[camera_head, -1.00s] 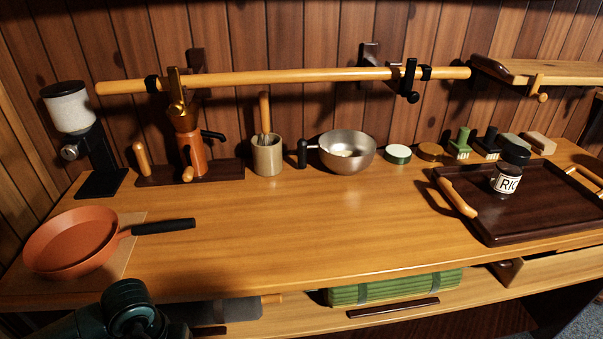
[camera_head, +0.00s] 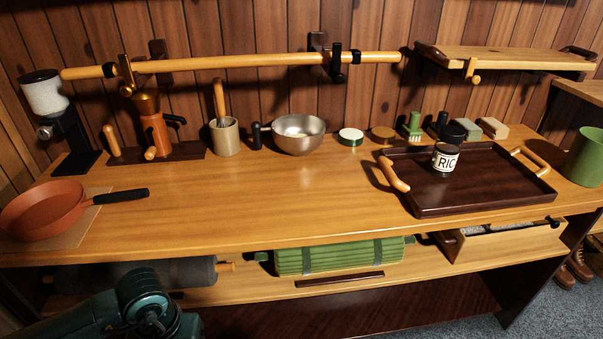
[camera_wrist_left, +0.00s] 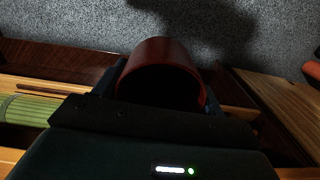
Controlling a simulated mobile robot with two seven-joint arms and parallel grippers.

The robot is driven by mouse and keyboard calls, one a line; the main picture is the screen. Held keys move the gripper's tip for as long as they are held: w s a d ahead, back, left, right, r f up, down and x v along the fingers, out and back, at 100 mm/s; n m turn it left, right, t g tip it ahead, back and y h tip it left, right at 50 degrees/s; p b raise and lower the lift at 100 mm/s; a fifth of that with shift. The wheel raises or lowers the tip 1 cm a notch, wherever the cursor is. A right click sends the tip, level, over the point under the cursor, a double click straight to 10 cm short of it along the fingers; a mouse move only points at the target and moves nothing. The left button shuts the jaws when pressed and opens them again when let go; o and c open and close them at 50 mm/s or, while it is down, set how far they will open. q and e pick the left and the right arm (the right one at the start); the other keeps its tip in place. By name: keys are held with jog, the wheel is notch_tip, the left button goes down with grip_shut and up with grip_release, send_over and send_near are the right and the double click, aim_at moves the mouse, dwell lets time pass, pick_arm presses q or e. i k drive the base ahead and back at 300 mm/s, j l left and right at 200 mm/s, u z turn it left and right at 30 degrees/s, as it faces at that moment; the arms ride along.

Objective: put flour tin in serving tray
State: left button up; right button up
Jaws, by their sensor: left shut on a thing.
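The serving tray (camera_head: 490,195) is dark wood with two light handles and lies on the right of the counter. A jar labelled "RIC" (camera_head: 446,160) stands in it. In the left wrist view my left gripper (camera_wrist_left: 160,100) is shut on a dark red round tin (camera_wrist_left: 165,53), held over grey floor. No label shows on it, so I cannot tell if it is the flour tin. In the head view only my left arm shows, at the lower left below the counter edge; its gripper and the held tin are out of sight there. My right gripper is not in view.
A terracotta pan (camera_head: 45,208) lies at the counter's left. A metal bowl (camera_head: 298,135) and small items line the back. A green container (camera_head: 586,158) stands at the far right. The counter's middle is clear.

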aim_at(480, 175)
jog(key=k+l, duration=0.15)
jog(key=l, duration=0.2)
jog(key=k+l+z, duration=0.1)
jog(key=l, duration=0.2)
jog(key=k+l, duration=0.2)
jog(key=l, duration=0.15)
jog(key=k+l, duration=0.1)
jog(key=l, duration=0.2)
jog(key=k+l+z, duration=0.1)
jog(key=l, duration=0.25)
jog(key=k, duration=0.05)
